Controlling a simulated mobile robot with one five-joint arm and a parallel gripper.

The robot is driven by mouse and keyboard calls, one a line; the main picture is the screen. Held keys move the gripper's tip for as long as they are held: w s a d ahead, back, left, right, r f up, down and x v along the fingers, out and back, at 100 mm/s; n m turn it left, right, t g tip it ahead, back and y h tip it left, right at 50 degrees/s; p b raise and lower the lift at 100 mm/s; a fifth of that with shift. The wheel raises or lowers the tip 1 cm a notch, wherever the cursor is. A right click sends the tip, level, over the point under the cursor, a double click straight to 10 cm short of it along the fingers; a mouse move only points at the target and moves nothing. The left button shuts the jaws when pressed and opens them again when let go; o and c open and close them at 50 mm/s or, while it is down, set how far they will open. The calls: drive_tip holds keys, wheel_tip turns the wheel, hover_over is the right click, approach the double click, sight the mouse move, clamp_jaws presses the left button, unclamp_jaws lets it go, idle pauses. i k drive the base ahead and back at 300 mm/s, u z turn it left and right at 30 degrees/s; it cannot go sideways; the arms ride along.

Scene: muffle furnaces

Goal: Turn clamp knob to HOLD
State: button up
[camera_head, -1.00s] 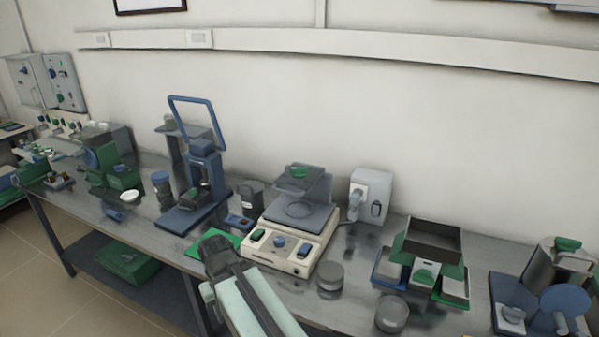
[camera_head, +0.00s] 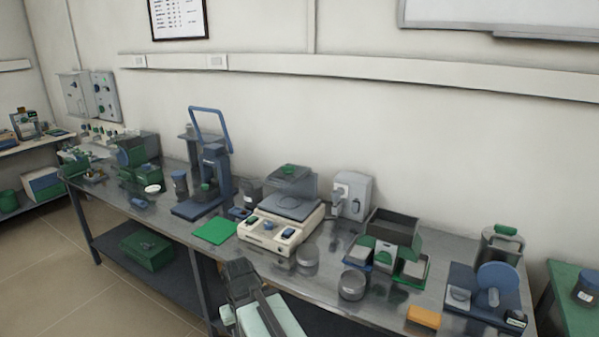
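My gripper (camera_head: 240,268) is at the front edge of the bench, low in the picture, and it looks empty. Its fingers are too small and dark to tell open from shut. A cream device (camera_head: 256,238) with a grey top stands beyond it to the right. A blue knob (camera_head: 268,226) sits on its front panel between a green button and a blue button. At the right end of the bench, a blue round wheel or knob (camera_head: 497,284) stands on a dark blue base. No HOLD marking is legible, so I cannot tell which of these is the clamp knob.
A green mat (camera_head: 214,231) lies left of the cream device. Grey round tins (camera_head: 353,285) and an orange block (camera_head: 424,317) lie near the front edge. A blue press (camera_head: 208,180) with a tall handle stands farther left. Open floor (camera_head: 130,280) is at lower left.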

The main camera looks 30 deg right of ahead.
sight(286, 170)
drive_tip(key=u, duration=2.3)
drive_tip(key=i, duration=1.15)
drive_tip(key=z, duration=3.6)
drive_tip(key=i, duration=1.1)
drive_tip(key=u, duration=0.1)
